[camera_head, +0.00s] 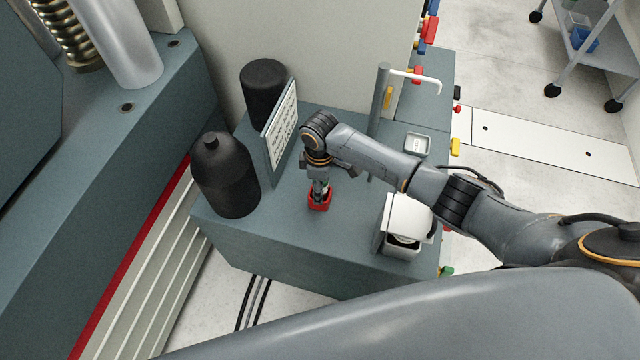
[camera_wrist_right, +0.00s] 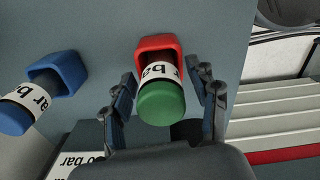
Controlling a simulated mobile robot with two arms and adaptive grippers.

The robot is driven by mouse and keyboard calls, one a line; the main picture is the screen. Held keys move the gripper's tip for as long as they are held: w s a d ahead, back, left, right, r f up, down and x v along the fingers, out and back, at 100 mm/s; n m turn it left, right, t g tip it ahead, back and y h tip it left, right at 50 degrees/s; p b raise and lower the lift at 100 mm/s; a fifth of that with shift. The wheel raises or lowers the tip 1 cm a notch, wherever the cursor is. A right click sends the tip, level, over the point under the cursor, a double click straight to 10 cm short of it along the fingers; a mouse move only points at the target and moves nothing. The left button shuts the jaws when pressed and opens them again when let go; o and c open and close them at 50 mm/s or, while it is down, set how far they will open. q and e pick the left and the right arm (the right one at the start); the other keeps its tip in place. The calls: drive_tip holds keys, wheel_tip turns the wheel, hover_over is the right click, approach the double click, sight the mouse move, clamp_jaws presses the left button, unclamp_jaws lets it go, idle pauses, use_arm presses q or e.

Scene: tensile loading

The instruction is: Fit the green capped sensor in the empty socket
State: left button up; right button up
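The green capped sensor (camera_wrist_right: 162,104) shows in the right wrist view, its green cap toward the camera and a white label with black print on its body. Its far end is at the mouth of a red socket (camera_wrist_right: 158,43); I cannot tell how deep it sits. My right gripper (camera_wrist_right: 166,88) has one finger on each side of the sensor, with gaps visible to both sides. In the head view the right gripper (camera_head: 319,188) points down over the red socket (camera_head: 319,204) on the grey bench, and largely hides the sensor. My left gripper is not in view.
A blue socket with a blue capped sensor (camera_wrist_right: 18,114) is beside the red one in the wrist view. A black bottle (camera_head: 225,175), a black cylinder (camera_head: 264,90) and a printed sign (camera_head: 279,122) stand left; a white-topped box (camera_head: 405,220) and post (camera_head: 378,115) stand right.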

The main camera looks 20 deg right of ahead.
drive_tip(key=shift+r, duration=0.1)
wheel_tip(320, 180, up, 12)
drive_tip(key=shift+f+p, duration=0.1)
drive_tip(key=shift+p, duration=0.5)
idle(0.4)
